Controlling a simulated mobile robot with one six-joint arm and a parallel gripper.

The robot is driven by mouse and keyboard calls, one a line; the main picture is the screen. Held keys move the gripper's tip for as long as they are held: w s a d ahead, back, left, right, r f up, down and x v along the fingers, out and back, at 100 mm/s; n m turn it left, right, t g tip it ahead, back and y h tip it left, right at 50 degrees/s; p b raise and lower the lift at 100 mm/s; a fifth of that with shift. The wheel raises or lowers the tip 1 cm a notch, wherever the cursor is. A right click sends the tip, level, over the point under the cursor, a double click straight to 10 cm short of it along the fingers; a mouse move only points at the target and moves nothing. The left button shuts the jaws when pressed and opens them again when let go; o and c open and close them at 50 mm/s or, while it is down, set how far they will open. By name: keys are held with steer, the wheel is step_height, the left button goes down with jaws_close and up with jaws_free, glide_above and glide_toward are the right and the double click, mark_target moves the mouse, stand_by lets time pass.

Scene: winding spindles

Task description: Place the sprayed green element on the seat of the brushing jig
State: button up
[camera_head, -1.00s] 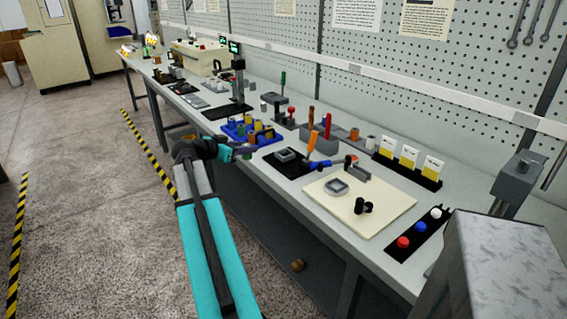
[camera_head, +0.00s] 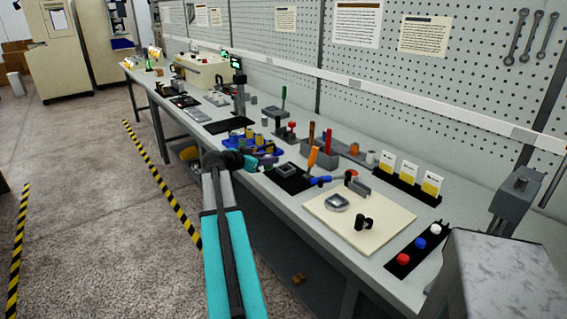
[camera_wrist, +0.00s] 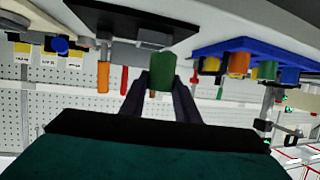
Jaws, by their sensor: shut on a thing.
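My gripper (camera_wrist: 162,88) is shut on the green element (camera_wrist: 161,72), a short green cylinder seen between its dark fingers in the wrist view, which is upside down. In the head view my gripper (camera_head: 266,161) is above the bench's front edge, between the blue tray and a black plate (camera_head: 297,184). The green element is too small to make out there. A grey block with a square recess (camera_head: 285,171) sits on the black plate, just right of my gripper; I cannot tell for certain whether this is the brushing jig. The held element is apart from it.
The blue tray (camera_wrist: 208,50) holds several coloured cylinders. A grey holder (camera_head: 318,158) with orange- and red-handled tools stands behind the plate. A blue-handled tool (camera_head: 322,181) lies at its right. A cream board (camera_head: 385,230) with a grey dish is further right.

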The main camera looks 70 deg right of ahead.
steer(key=s+d, duration=0.1)
steer(key=d, duration=0.1)
steer(key=s+d+p, duration=0.1)
steer(key=s+d, duration=0.2)
steer(key=d, duration=0.1)
steer(key=shift+s+d+f+p, duration=0.15)
steer(key=shift+s+f+p, duration=0.2)
steer(key=shift+f+p, duration=0.6)
steer(key=shift+f, duration=1.2)
steer(key=shift+f, duration=0.1)
steer(key=o, duration=1)
steer(key=shift+o, duration=0.2)
steer(key=b+v, duration=0.2)
steer(key=v, duration=1)
steer(key=shift+w+b, duration=0.1)
steer(key=shift+b, duration=0.25)
